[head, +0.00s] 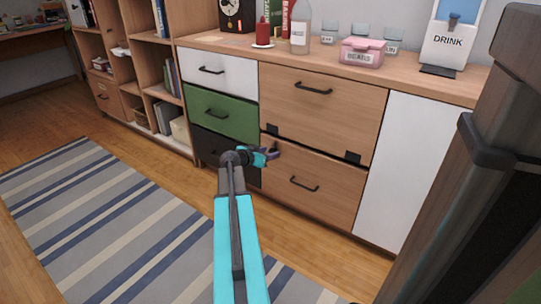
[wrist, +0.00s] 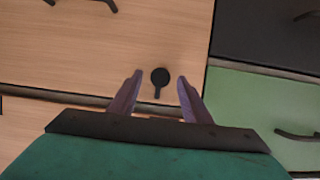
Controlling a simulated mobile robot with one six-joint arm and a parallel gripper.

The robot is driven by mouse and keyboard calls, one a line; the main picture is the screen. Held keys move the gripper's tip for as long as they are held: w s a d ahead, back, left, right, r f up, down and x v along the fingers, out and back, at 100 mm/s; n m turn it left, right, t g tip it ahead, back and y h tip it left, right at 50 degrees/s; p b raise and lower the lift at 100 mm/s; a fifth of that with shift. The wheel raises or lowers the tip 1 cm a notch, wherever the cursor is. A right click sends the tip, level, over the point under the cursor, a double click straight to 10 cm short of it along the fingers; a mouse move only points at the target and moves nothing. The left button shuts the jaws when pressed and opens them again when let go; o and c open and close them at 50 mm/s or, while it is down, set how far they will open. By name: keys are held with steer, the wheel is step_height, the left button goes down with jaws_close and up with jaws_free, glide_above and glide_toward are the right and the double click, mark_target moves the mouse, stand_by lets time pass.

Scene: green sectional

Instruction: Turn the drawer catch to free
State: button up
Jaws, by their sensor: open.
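The drawer catch (wrist: 160,77) is a small black disc with a short pointer toward the bottom of the wrist picture. It sits on the face of a wooden drawer (wrist: 70,50), close to the drawer's edge. In the head view this is the lower wooden drawer (head: 330,205), and my gripper hides the catch there. My gripper (wrist: 156,92) is open, with one purple finger on each side of the catch and clear space between. It also shows in the head view (head: 274,153), at the drawer's upper left corner. I cannot tell whether the fingers touch the face.
A black drawer (head: 212,150) and a green drawer (head: 222,113) are left of the wooden drawers. A dark handle (head: 304,185) juts from the lower wooden drawer. Two black tabs, one at the right (head: 353,158), sit along the seam above. Open floor and a striped rug (head: 90,215) lie in front.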

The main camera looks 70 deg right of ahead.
steer(key=shift+x, duration=0.85)
steer(key=shift+r, duration=0.1)
steer(key=c, duration=1)
